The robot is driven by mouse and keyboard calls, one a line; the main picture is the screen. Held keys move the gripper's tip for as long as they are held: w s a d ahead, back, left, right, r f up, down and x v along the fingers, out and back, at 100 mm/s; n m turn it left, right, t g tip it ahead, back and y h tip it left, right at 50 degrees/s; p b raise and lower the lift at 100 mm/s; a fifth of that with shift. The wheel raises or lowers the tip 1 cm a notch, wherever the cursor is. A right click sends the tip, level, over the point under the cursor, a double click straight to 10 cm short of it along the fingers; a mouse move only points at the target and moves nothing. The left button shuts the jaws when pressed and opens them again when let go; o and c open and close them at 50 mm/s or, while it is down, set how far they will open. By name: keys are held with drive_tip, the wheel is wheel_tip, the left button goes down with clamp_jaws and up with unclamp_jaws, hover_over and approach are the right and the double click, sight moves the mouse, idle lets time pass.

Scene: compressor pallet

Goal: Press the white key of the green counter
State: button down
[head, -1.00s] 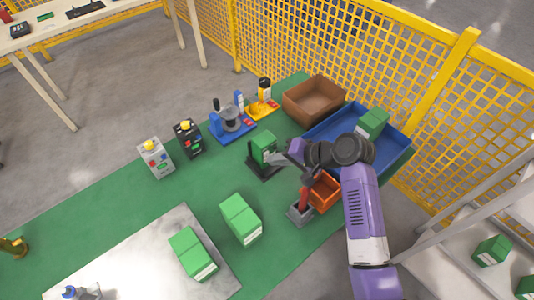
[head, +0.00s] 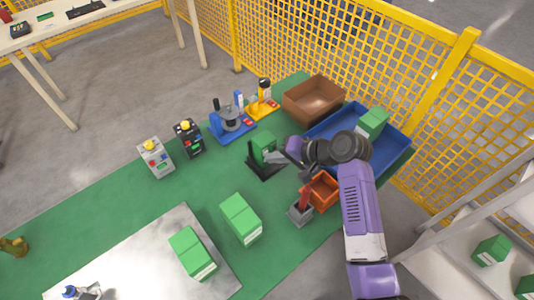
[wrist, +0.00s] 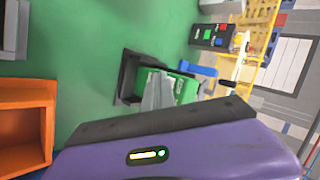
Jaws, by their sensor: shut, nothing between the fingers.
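The green counter (head: 263,146) stands on its black base (head: 262,168) near the middle of the green table. My gripper (head: 274,157) is at the right side of the counter, with its fingertips close to it. In the wrist view, the grey fingertips (wrist: 159,90) are shut and empty, and they overlap the green body of the counter (wrist: 187,90). The black base (wrist: 129,74) shows to their left. I cannot make out the white key, and I cannot tell whether the fingertips touch the counter.
An orange bin (head: 322,190) and a grey holder with a red handle (head: 301,211) stand close below my arm. A blue tray (head: 393,150) and a brown box (head: 314,98) lie behind. A blue device (head: 230,125) stands up-left of the counter.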

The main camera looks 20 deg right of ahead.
idle(0.3)
drive_tip(key=shift+s+d+p, duration=0.3)
drive_tip(key=shift+s+p, duration=0.3)
drive_tip(key=shift+s, duration=0.2)
drive_tip(key=shift+s+d+r+p, duration=0.1)
drive_tip(key=shift+s+d+p, duration=0.15)
drive_tip(key=shift+s+p, duration=0.45)
drive_tip(key=shift+s+d+p, duration=0.25)
drive_tip(key=shift+s, duration=0.6)
drive_tip(key=shift+s+d+p, duration=0.25)
drive_tip(key=shift+s, duration=0.6)
drive_tip(key=shift+w, duration=0.1)
